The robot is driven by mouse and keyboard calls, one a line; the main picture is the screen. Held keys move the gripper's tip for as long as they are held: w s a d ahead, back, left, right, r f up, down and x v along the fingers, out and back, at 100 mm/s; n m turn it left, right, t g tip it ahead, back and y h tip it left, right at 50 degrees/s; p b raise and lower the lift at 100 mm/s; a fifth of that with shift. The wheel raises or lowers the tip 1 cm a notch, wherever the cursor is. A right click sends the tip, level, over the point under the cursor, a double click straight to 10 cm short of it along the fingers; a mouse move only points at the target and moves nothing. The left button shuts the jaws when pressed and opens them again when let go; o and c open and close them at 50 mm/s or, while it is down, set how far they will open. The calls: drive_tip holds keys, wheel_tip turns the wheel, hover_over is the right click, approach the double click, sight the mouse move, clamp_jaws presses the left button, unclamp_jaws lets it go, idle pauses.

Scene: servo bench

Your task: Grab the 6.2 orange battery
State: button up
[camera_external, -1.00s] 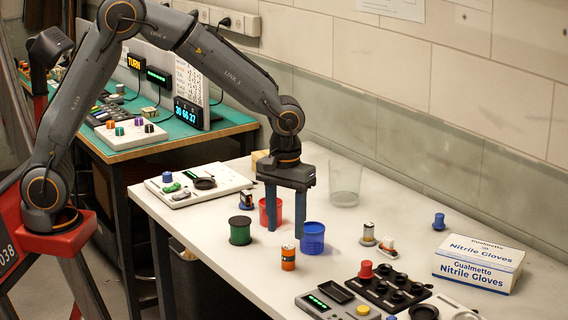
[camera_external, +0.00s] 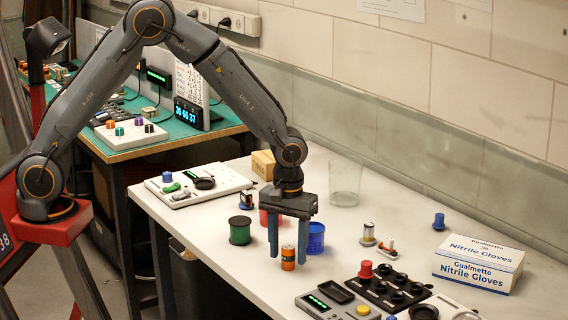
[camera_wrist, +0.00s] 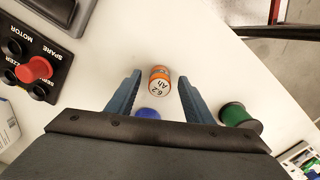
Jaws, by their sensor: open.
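The orange battery (camera_external: 288,257) stands upright on the white bench near its front edge. In the wrist view the battery (camera_wrist: 159,81) shows an orange body and a pale label reading "6.2 Ah". My gripper (camera_external: 288,256) is open, with its two blue fingers around the battery's place in the external view. In the wrist view my gripper (camera_wrist: 155,85) has one finger on each side of the battery, with a gap on both sides. The fingers do not appear to touch it.
A red cup (camera_external: 265,217) is partly hidden behind my gripper. A black panel with a red knob (camera_external: 366,270) and a grey device (camera_external: 325,303) lie to the right.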

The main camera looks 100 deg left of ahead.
clamp_jaws()
